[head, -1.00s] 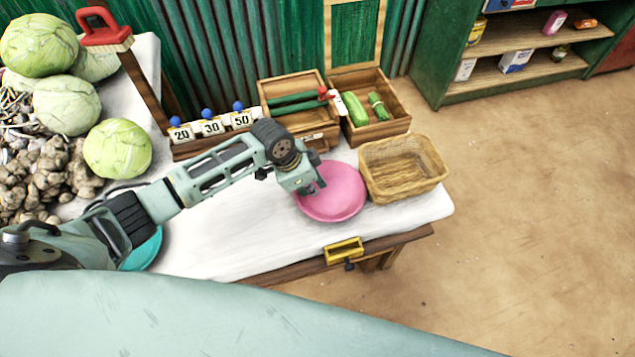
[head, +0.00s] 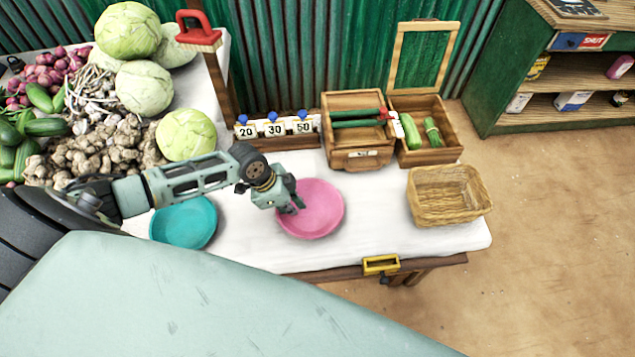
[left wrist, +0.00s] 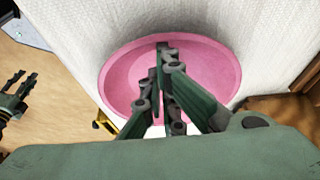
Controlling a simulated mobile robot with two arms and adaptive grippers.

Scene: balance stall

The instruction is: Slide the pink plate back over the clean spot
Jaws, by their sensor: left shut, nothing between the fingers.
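The pink plate (head: 318,212) lies on the white tabletop, between the teal plate and the wicker basket. It also fills the middle of the left wrist view (left wrist: 118,80). My left gripper (head: 296,207) is shut and empty, its fingertips down inside the plate near its left side. In the left wrist view its fingers (left wrist: 163,75) reach over the plate; I cannot tell whether they touch it. My right gripper (left wrist: 18,92) shows at the left edge of that view, its fingers apart, away from the plate. I cannot make out a distinct clean spot on the white surface.
The teal plate (head: 185,222) lies to the left, partly under my arm. The wicker basket (head: 450,207) stands to the right, with bare tabletop between it and the pink plate. Wooden boxes (head: 358,160) and price tags (head: 274,129) stand behind. A yellow holder (head: 381,265) is at the front edge.

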